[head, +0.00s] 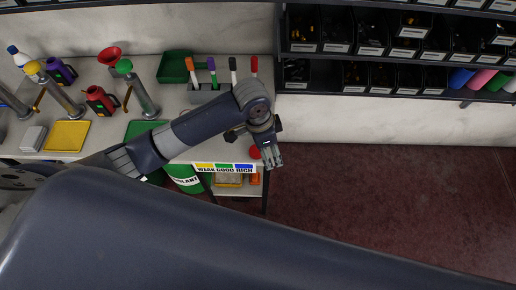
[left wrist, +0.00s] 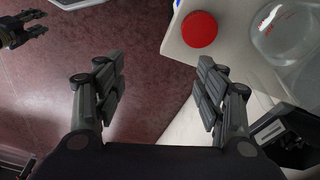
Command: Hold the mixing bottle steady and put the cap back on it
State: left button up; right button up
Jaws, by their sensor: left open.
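A round red cap (left wrist: 199,29) lies on the pale table top near its edge in the left wrist view. In the head view the cap (head: 254,152) shows partly, beside my left gripper (head: 272,157). A clear round vessel with red lettering, apparently the mixing bottle (left wrist: 284,32), is at the upper right of the left wrist view, cut off by the frame. I cannot make it out in the head view. My left gripper (left wrist: 160,92) is open and empty, its fingers apart over the floor and table edge. A dark gripper, apparently my right one (left wrist: 22,32), shows small at the upper left.
The table (head: 228,66) holds coloured pens in a holder (head: 205,95), a green tray (head: 174,66), funnels, cylinders and a yellow tray (head: 67,135). Shelves with black bins (head: 368,75) line the wall at right. The red floor (head: 400,195) right of the table is clear.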

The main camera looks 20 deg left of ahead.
pick_arm(q)
notch_tip(320, 180, up, 4)
jog(key=m+y, duration=0.2)
send_over(256, 151)
jog(key=shift+w+d+g, duration=0.1)
jog(key=shift+w+g, duration=0.05)
jog(key=shift+g, duration=0.25)
jog(key=shift+f+p, duration=0.4)
jog(key=shift+f, duration=2.45)
jog(key=shift+f, duration=0.1)
notch_tip(256, 151, down, 5)
jog(key=shift+p, duration=0.65)
jog(key=c, duration=0.7)
